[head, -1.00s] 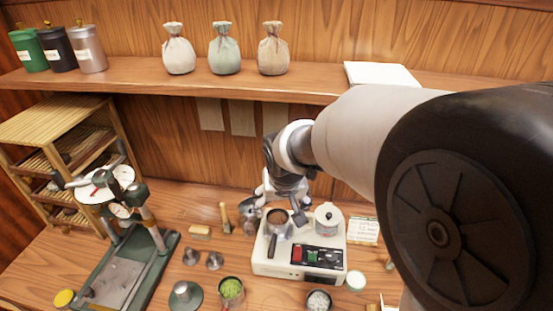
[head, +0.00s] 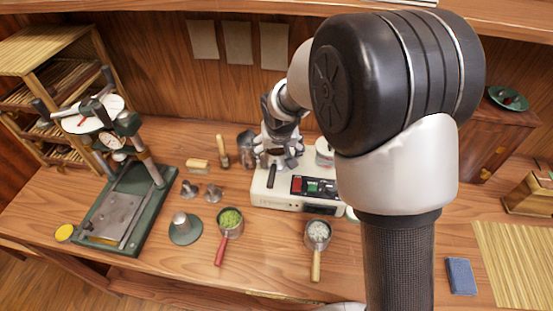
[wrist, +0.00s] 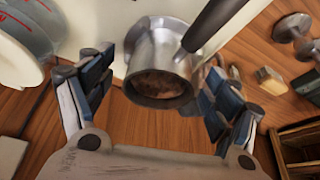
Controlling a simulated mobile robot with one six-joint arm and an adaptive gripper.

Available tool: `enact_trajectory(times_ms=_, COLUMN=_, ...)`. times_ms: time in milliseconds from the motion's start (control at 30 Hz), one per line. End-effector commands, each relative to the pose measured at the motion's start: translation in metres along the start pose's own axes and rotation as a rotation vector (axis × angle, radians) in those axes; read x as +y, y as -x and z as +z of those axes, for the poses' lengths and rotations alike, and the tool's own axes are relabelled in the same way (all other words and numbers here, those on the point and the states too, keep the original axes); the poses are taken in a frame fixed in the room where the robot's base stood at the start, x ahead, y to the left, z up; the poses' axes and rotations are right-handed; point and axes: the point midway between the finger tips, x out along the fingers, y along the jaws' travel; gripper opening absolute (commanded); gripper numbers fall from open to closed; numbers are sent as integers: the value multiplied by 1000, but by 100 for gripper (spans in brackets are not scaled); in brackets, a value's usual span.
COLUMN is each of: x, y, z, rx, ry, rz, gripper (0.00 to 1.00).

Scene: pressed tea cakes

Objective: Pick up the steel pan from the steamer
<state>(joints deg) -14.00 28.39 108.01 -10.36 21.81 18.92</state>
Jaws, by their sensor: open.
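The steel pan (wrist: 160,72) holds brown matter and has a dark handle. In the wrist view its cup lies between the two fingers of my gripper (wrist: 160,85), which is open. I cannot tell whether either finger touches it. In the head view my gripper (head: 281,148) is over the cream steamer (head: 262,200), which has red and green buttons. There it hides most of the pan; the dark handle (head: 272,176) shows in front. The steamer's pale top shows at the upper edge of the wrist view.
A white lidded pot (head: 323,152) stands right of the pan, close to my left finger in the wrist view. A steel cup (head: 246,145) and a brush (head: 222,152) stand left. Pans of green (head: 230,219) and white (head: 318,234) stuff stand in front. A press (head: 125,195) is further left.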

Motion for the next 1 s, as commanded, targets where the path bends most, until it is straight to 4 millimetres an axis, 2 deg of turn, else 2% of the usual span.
enact_trajectory(times_ms=100, x=0, y=-7, z=0, rx=1, ry=0, rz=0, gripper=82)
enact_trajectory(times_ms=333, x=0, y=-7, z=-1, rx=2, ry=0, rz=0, gripper=81)
enact_trajectory(times_ms=1000, x=0, y=-6, z=-1, rx=2, ry=0, rz=0, gripper=36)
